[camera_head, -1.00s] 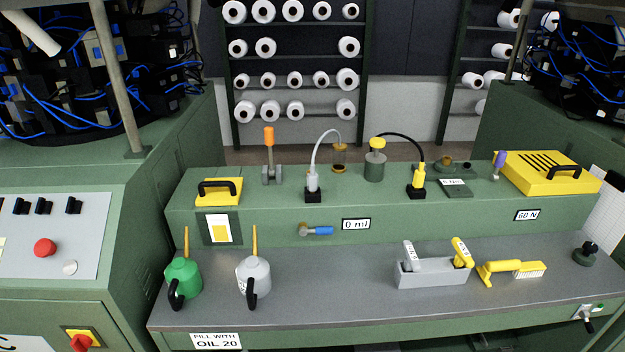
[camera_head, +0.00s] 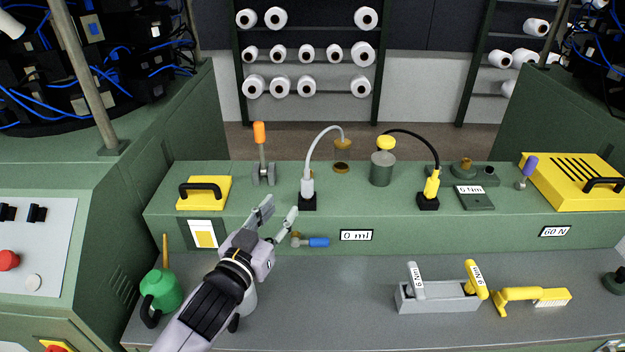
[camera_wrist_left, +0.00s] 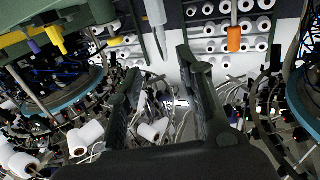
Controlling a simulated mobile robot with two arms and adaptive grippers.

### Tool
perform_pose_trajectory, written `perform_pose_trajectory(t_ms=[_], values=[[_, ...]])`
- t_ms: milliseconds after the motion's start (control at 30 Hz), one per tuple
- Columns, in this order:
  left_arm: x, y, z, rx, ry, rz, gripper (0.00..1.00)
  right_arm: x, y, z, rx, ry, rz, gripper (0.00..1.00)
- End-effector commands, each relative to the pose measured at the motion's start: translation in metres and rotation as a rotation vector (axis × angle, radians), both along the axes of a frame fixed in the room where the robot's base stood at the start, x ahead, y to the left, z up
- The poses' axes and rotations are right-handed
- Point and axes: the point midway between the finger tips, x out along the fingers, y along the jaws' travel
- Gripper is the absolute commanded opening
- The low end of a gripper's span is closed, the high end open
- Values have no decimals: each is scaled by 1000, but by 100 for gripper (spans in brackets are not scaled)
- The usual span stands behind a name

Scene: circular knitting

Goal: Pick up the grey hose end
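The grey hose end (camera_head: 308,187) stands upright in a small black holder (camera_head: 308,203) on the green machine ledge. Its pale grey hose (camera_head: 322,139) arches up and right to a yellow-brown cap (camera_head: 342,143). My left gripper (camera_head: 279,208) is open and empty, just left of and nearer than the hose end, fingers pointing up towards the ledge. In the left wrist view, which looks upside down, the open fingers (camera_wrist_left: 160,88) have nothing between them, and what looks like the grey hose end (camera_wrist_left: 155,12) shows at the top. My right gripper is not in view.
An orange-handled lever (camera_head: 260,145) stands left of the hose end. A yellow hose end (camera_head: 432,183) with a black hose is to the right. A blue-handled valve (camera_head: 318,242) sticks out below. My arm partly hides a grey oil can (camera_head: 249,301); a green can (camera_head: 160,290) stands left.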

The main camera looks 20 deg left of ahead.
Motion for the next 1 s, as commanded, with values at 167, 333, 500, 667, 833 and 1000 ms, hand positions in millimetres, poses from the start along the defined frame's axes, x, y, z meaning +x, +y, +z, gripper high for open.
perform_pose_trajectory(t_ms=[167,333,500,667,833,1000], values=[[39,-4,5,1,-1,1,34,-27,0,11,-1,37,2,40],[74,-8,3,1,1,2,34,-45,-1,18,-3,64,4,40],[99,-11,1,0,2,1,34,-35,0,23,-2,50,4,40],[107,-12,0,1,4,1,34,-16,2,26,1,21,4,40],[123,-12,4,1,3,1,34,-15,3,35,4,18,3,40],[146,-13,3,0,4,2,34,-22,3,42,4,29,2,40]])
